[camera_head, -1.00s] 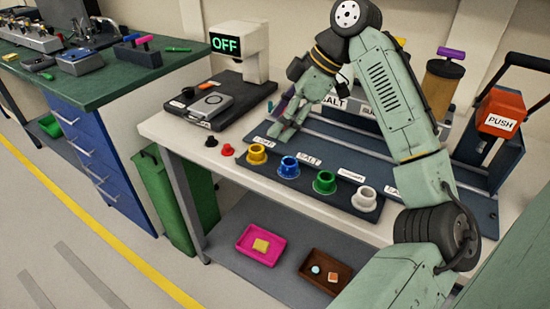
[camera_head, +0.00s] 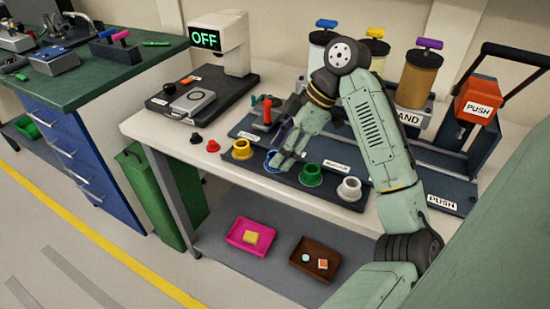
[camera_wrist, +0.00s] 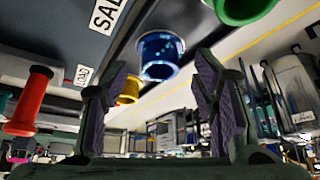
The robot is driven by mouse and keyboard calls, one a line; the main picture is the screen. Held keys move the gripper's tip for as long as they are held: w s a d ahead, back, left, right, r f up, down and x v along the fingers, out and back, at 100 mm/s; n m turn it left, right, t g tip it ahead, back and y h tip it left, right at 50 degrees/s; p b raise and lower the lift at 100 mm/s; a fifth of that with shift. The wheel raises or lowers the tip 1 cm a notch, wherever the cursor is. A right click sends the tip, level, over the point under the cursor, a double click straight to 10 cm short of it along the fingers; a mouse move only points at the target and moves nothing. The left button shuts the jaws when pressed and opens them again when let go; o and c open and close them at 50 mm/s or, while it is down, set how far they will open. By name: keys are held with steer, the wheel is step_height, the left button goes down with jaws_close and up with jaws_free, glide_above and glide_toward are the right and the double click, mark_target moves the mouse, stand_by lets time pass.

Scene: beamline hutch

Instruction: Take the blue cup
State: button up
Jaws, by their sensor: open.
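The blue cup (camera_head: 270,155) stands in the row of coloured cups on the dark tray at the bench front. My gripper's fingers hide most of it in the head view. In the wrist view the blue cup (camera_wrist: 160,52) shows ahead, between the lines of the two fingers and a little beyond their tips. My gripper (camera_head: 283,163) is open, with its fingers low over the cup's place; it also shows in the wrist view (camera_wrist: 160,68). Its purple-padded fingers are apart with nothing held between them. I cannot tell whether either finger touches the cup.
The yellow cup (camera_head: 242,149) stands left of the blue one. The green cup (camera_head: 311,174) and white cup (camera_head: 349,188) stand to its right. A red-handled device (camera_head: 266,109) is close behind my gripper. Dispensers, including a brown one (camera_head: 418,80), stand at the back.

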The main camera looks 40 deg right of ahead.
steer(key=shift+w+a+f, duration=0.2)
steer(key=shift+a+f, duration=0.1)
steer(key=shift+f, duration=0.25)
steer(key=shift+c, duration=0.4)
steer(key=c, duration=1.2)
steer(key=shift+r, duration=0.15)
